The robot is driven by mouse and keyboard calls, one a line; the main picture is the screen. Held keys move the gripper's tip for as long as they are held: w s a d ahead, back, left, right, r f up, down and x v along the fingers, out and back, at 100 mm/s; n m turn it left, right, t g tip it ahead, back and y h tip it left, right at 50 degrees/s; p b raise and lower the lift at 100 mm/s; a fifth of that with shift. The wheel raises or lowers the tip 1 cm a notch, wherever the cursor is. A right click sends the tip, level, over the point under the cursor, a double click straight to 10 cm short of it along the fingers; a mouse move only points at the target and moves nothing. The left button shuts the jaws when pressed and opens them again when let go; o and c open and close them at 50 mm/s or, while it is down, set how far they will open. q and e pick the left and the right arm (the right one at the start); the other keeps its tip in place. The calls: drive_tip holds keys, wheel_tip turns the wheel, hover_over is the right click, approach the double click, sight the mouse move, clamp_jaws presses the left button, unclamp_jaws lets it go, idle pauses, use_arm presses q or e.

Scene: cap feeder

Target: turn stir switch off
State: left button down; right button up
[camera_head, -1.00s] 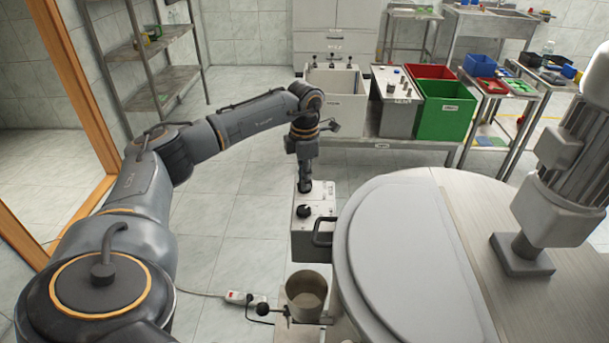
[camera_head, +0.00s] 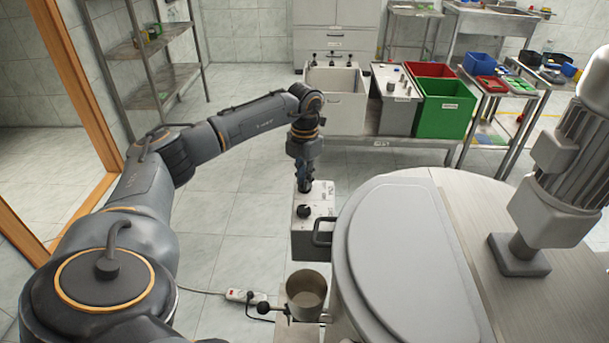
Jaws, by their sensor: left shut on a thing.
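The control box (camera_head: 318,232) is a light metal box beside the large round drum, with black knobs on its top. The near knob (camera_head: 303,211) is free. My left gripper (camera_head: 305,186) points straight down and is shut on the far knob at the back of the box top. That knob is mostly hidden by the fingers, so its turned position cannot be made out. The labels on the box are too small to read. My right gripper is not in view.
The drum with its grey lid (camera_head: 408,250) fills the lower right, with a black handle by the box. A metal cup (camera_head: 305,293) and a power strip (camera_head: 245,296) are below. Red (camera_head: 428,70) and green (camera_head: 444,108) bins stand at the back.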

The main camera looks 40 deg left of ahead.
use_arm(q)
drive_tip(key=shift+r, duration=0.1)
drive_tip(key=c, duration=1.4)
unclamp_jaws()
wheel_tip(320, 180, up, 12)
drive_tip(key=shift+f, duration=0.1)
